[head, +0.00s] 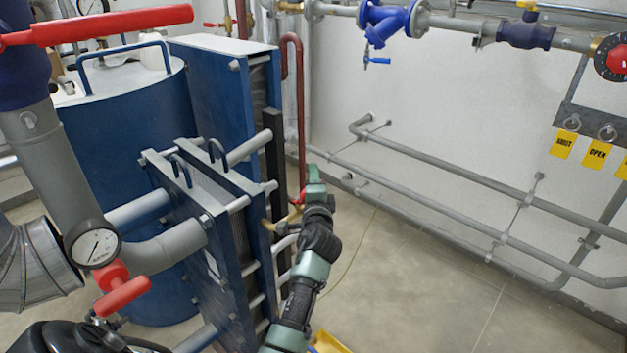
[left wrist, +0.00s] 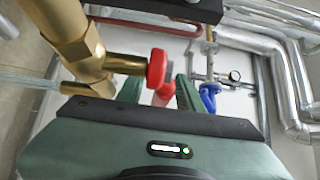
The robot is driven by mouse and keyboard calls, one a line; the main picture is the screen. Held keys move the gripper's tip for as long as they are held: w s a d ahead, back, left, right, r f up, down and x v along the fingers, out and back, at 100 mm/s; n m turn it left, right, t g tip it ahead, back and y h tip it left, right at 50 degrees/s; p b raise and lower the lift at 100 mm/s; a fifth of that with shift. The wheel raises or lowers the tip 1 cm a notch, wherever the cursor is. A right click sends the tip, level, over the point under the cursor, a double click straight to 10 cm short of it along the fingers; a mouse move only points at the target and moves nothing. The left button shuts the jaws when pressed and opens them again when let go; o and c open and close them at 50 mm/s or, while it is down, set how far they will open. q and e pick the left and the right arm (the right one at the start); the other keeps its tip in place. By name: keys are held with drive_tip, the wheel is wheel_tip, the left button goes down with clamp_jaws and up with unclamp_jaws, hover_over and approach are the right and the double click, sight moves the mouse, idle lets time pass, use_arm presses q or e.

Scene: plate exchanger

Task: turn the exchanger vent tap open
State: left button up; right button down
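The vent tap is a brass valve (left wrist: 95,55) with a red handle (left wrist: 157,70), close up in the left wrist view. In the head view only a bit of the red handle (head: 297,199) and brass pipe (head: 286,221) show beside my left gripper (head: 314,180), beside the blue plate exchanger (head: 225,90). In the left wrist view my left gripper (left wrist: 159,88) has its green fingers apart, one on each side of the red handle. A gap shows on the left; contact on the right cannot be told. My right gripper is not in view.
A pressure gauge (head: 92,245) and a red lever (head: 122,297) stand at the left. Yellow tags (head: 597,153) hang on the right wall. Grey pipes (head: 450,170) run along the wall. The floor (head: 430,290) to the right is clear.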

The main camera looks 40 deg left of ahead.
use_arm(q)
drive_tip(key=v, duration=0.7)
drive_tip(key=shift+s+d+b, duration=0.2)
drive_tip(key=shift+s+b, duration=0.1)
drive_tip(key=shift+b, duration=0.05)
drive_tip(key=shift+f, duration=0.15)
